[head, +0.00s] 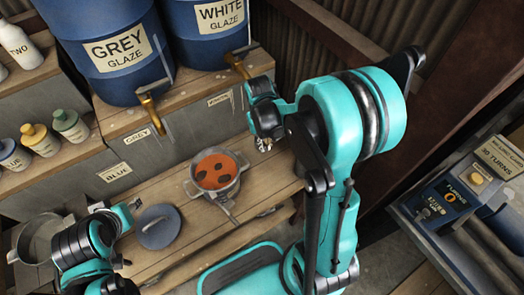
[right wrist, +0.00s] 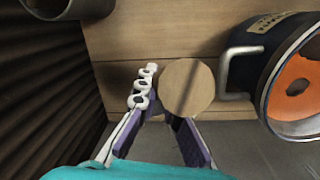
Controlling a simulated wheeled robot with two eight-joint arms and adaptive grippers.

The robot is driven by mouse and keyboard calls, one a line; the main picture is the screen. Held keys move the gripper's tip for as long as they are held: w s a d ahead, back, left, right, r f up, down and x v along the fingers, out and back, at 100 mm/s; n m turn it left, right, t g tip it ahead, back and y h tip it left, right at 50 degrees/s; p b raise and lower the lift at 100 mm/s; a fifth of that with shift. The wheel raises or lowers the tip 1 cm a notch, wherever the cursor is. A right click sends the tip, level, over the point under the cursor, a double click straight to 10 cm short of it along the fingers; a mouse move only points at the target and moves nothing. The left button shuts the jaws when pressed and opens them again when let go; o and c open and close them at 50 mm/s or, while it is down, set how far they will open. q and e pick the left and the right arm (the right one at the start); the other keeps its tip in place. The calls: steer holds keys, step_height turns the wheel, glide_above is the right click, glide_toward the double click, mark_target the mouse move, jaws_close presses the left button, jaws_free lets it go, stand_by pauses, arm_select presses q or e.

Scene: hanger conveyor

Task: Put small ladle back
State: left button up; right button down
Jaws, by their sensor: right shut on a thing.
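My right gripper (right wrist: 168,108) is low over the wooden bench, right of the pot. Its fingers sit on either side of a round tan piece (right wrist: 188,88), which I take to be the small ladle; its handle cannot be made out. In the head view the fingertips are mostly hidden by my right arm, with a small silvery part (head: 263,144) showing below it. The pot (head: 190,187) holds orange-red liquid with dark round spots; it also shows in the right wrist view (right wrist: 237,67). My left gripper (head: 128,208) is near a grey-blue round lid (head: 158,227); its jaw state is unclear.
Two blue glaze barrels (head: 105,50) with brass taps stand on a raised step behind. Several small bottles (head: 40,140) stand on the left. A metal pan (head: 38,236) is at the lower left. A control panel (head: 452,202) stands at the right, beyond a dark post.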

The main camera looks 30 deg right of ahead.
step_height(320, 180, down, 6)
steer(key=shift+r+b, duration=0.25)
steer(key=shift+b, duration=0.8)
steer(key=shift+r, duration=0.1)
steer(key=c, duration=1.7)
jaws_free()
